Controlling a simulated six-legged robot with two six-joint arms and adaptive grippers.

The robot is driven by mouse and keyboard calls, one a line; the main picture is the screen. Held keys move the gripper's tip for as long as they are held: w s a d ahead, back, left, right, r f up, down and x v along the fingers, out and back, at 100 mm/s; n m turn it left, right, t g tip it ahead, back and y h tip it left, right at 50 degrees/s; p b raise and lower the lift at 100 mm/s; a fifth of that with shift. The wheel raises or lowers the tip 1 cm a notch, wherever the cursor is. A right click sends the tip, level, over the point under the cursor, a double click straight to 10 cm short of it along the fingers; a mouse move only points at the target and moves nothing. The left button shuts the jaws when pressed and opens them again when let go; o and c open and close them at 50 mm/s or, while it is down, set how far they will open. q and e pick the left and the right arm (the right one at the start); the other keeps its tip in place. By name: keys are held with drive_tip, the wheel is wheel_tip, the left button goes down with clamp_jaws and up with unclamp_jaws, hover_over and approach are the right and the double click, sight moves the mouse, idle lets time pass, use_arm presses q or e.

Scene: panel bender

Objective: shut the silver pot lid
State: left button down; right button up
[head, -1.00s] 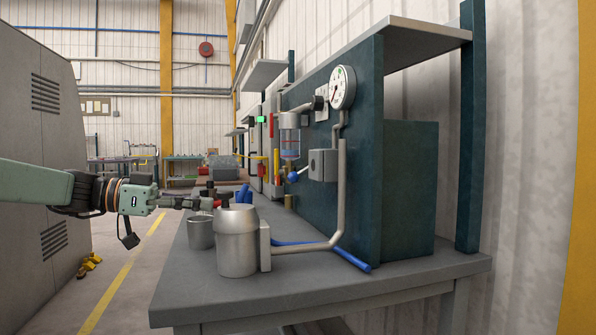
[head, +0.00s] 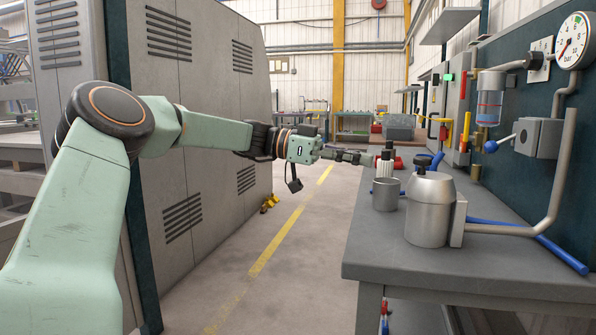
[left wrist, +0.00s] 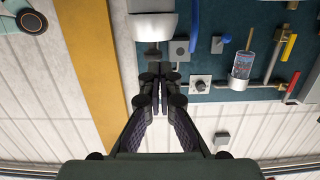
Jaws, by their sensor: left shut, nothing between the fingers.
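The silver pot (head: 427,218) stands near the front left of the grey bench. Its tapered silver lid (head: 431,186) with a dark knob sits on top; I cannot tell whether it is fully down. My left gripper (head: 370,158) reaches in from the left, above the bench's left edge. Its fingers are together and empty, left of the lid knob and apart from it in the picture. In the left wrist view the left gripper (left wrist: 157,82) points at a teal panel. A silver rounded thing at the top there is cut off, and I cannot tell what it is. My right gripper is out of view.
A smaller silver cup (head: 386,195) stands left of the pot, with a black-topped bottle (head: 386,165) by it.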

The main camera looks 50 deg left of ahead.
use_arm(q)
drive_tip(key=s+a+f+p, duration=0.2)
drive_tip(key=s+a+f, duration=0.2)
drive_tip(key=a, duration=0.6)
drive_tip(key=shift+s+a+f, duration=0.15)
drive_tip(key=shift+s+f, duration=0.05)
drive_tip(key=shift+s, duration=1.1)
drive_tip(key=shift+w, duration=0.1)
